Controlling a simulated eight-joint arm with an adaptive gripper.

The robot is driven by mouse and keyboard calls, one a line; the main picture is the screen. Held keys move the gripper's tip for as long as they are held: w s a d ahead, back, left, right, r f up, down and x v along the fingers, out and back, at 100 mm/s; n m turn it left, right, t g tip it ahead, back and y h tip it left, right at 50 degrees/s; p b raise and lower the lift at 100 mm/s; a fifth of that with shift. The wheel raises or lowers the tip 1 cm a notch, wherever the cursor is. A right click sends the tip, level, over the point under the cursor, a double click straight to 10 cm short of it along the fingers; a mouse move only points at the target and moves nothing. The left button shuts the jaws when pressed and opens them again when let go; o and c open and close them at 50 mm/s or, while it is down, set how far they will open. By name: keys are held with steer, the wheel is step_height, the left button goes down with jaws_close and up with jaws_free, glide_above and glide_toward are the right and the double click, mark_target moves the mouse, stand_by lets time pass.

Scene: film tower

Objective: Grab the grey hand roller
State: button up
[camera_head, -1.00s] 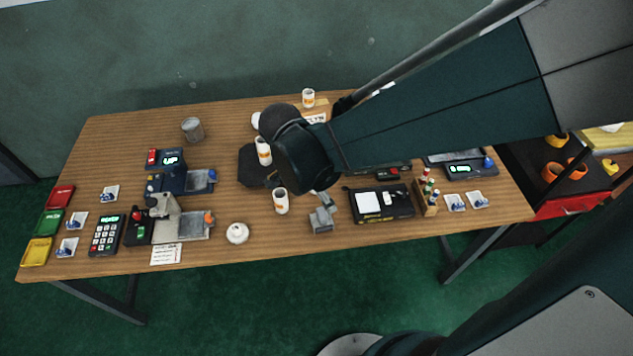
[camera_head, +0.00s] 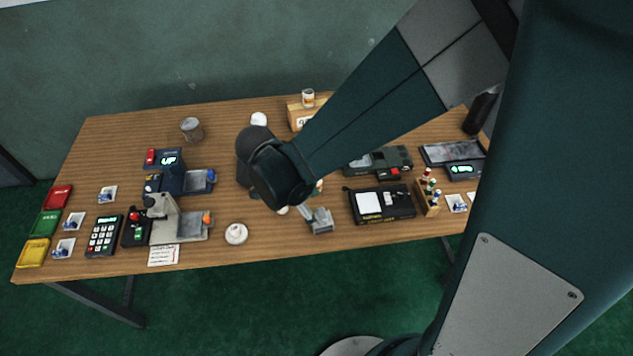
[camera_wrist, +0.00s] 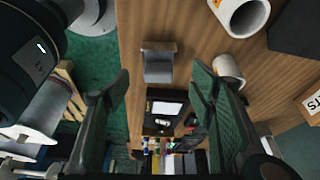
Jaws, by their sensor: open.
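The grey hand roller (camera_head: 320,222) lies near the front edge of the table, right of the middle. In the wrist view it shows as a small grey block (camera_wrist: 158,64) on the wood, ahead of my gripper and between the lines of its fingers. My gripper (camera_wrist: 160,78) has its two dark fingers spread wide, with nothing between them. In the head view my wrist and forearm hide most of the gripper, which is over the table just left of the roller.
White cups (camera_wrist: 228,68) stand close to the right finger in the wrist view. A black box with a white panel (camera_head: 382,203) is right of the roller, and a bottle rack (camera_head: 427,196) beyond it. A small white round object (camera_head: 236,233) lies to the left. Bare wood separates it from the roller.

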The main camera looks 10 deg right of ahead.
mark_target(318, 214)
steer(key=shift+b+x, duration=0.3)
steer(key=shift+x, duration=0.9)
steer(key=shift+b+x, duration=0.9)
steer(key=shift+x, duration=1.7)
steer(key=shift+s, duration=0.15)
steer(key=c, duration=1)
steer(key=shift+r, duration=0.15)
steer(key=shift+r+p, duration=1.5)
steer(key=shift+r, duration=3.4)
